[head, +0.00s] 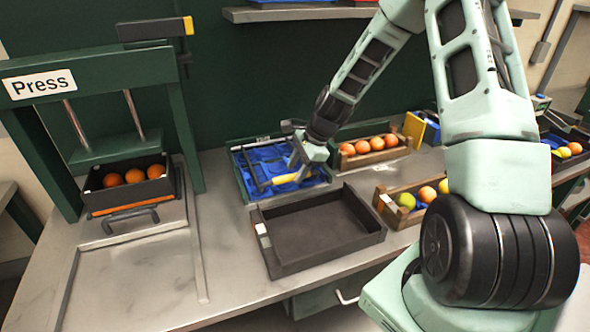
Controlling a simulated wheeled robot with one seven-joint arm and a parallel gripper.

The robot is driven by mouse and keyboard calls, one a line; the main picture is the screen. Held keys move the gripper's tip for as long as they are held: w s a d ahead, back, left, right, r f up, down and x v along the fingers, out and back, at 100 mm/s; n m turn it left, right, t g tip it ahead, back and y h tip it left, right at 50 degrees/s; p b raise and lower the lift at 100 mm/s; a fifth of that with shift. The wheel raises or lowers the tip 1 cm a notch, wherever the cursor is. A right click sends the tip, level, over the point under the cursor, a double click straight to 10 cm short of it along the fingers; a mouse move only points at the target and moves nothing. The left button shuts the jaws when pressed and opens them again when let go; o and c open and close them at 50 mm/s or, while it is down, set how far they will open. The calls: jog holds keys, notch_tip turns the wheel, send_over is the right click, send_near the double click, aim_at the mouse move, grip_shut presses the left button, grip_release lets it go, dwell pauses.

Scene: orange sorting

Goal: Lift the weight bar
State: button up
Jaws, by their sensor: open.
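A black bar with a yellow end block (155,28) sits above the top beam of the green press (90,78); I cannot tell whether this is the weight bar. A yellow-handled item (288,179) lies in the blue-lined tray (238,185), with a dark bar-like shape beside it. My gripper (298,172) is open at the right part of this tray, by the yellow handle. Its fingertips are small and partly mixed with the tray contents, so I cannot tell whether they touch it.
A black crate of oranges (126,196) sits in the press. An empty dark tray (315,227) is in front of the blue-lined tray. Wooden crates of fruit (372,159) (400,222) stand to the right. A shelf (300,14) runs above. The left front worktop is clear.

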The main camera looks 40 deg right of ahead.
jog(key=shift+w+a+f, duration=0.2)
jog(key=shift+a+f, duration=0.05)
jog(key=shift+f, duration=0.4)
